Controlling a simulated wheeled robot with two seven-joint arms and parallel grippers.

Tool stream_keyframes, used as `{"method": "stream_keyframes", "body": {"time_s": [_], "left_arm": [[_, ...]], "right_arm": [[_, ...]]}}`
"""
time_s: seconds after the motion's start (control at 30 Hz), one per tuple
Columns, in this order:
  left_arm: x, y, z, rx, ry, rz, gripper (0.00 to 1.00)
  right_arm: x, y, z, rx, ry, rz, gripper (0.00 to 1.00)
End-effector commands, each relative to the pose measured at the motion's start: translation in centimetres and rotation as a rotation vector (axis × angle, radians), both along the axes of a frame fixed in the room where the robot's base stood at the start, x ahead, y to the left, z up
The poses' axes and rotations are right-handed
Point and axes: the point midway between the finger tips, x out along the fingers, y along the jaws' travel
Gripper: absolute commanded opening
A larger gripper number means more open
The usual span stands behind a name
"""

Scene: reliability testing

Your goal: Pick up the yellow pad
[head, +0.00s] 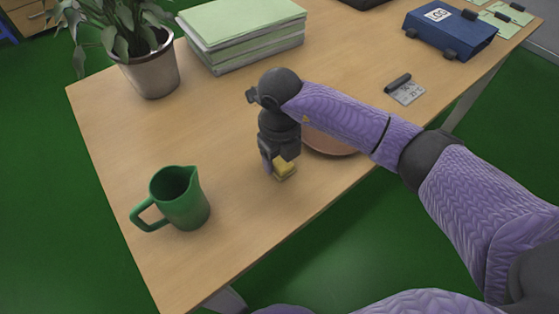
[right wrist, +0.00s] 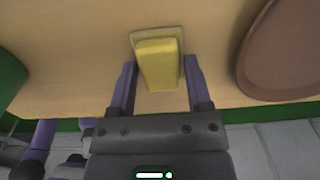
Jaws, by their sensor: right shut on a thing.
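The yellow pad (head: 285,169) is a small block, just left of the brown plate in the head view. It also shows in the right wrist view (right wrist: 159,64), with a thin, duller yellow layer around its far end. My right gripper (head: 277,170) points down at the pad from above. In the right wrist view its two fingers (right wrist: 156,90) stand on either side of the pad, and it is shut on it. The gripper hides part of the pad in the head view. I cannot tell whether the pad touches the table. My left gripper is not in view.
A green pitcher (head: 180,200) stands at the table's front left. The brown plate (head: 330,144) lies partly behind my right arm. A potted plant (head: 148,72), a stack of green folders (head: 240,30) and a blue binder (head: 450,33) stand farther back.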

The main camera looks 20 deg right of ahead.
Motion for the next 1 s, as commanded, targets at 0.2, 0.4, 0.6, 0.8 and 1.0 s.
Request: {"method": "stream_keyframes", "body": {"time_s": [0.2,0.4,0.6,0.8,1.0], "left_arm": [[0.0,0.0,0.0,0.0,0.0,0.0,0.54],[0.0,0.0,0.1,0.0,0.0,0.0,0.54],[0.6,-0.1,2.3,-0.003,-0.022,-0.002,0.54],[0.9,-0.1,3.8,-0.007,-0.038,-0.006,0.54],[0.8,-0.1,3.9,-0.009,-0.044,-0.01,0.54]], "right_arm": [[0.0,0.0,0.0,0.0,0.001,0.0,0.0],[0.0,0.0,0.2,0.0,0.001,0.0,0.0],[0.1,0.0,5.2,0.001,-0.006,0.0,0.0],[0.0,0.0,9.4,0.001,-0.003,0.0,0.0],[0.0,0.0,10.1,0.0,0.001,0.0,0.0]]}}
